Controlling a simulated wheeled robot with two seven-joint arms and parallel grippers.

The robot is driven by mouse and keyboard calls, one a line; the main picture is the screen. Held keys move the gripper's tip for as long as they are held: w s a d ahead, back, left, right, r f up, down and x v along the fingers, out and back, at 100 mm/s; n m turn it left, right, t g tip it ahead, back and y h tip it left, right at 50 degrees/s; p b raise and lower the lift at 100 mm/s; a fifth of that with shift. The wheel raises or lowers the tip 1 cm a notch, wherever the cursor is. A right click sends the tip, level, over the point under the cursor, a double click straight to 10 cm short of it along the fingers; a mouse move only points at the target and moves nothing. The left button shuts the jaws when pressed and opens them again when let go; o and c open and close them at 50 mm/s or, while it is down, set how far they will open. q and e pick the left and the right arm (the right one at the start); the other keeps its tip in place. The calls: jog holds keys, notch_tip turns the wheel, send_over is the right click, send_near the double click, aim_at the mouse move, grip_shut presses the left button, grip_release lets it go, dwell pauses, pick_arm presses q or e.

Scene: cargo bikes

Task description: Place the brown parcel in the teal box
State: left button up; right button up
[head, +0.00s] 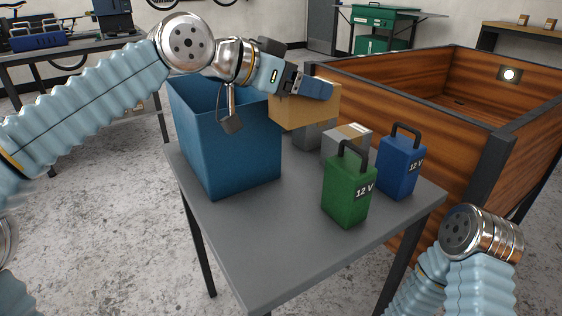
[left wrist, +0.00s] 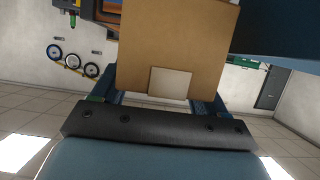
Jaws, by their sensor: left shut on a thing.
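The brown parcel (head: 305,108) is held in my left gripper (head: 308,86), which is shut on it. It hangs just right of the teal box (head: 232,150), near the height of its rim. The parcel (left wrist: 178,45) also fills the upper middle of the left wrist view, with a pale label on it, between the fingers of the left gripper (left wrist: 158,102). The teal box stands open-topped at the back left of the grey table (head: 265,235). Its inner floor is hidden. My right gripper is out of view; only part of its arm shows at lower right.
On the table are a green 12 V battery (head: 347,192), a blue 12 V battery (head: 400,165) and a grey box (head: 346,143) with a label. Another grey block (head: 314,134) is partly hidden below the parcel. A wooden cargo bed (head: 420,115) borders the table's right side. The table's front is clear.

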pick_arm(q)
jog(key=shift+f+b, duration=1.65)
jog(key=shift+f, duration=6.5)
jog(key=shift+f, duration=0.2)
jog(key=o, duration=1)
jog(key=shift+c, duration=0.2)
jog(key=shift+r, duration=0.15)
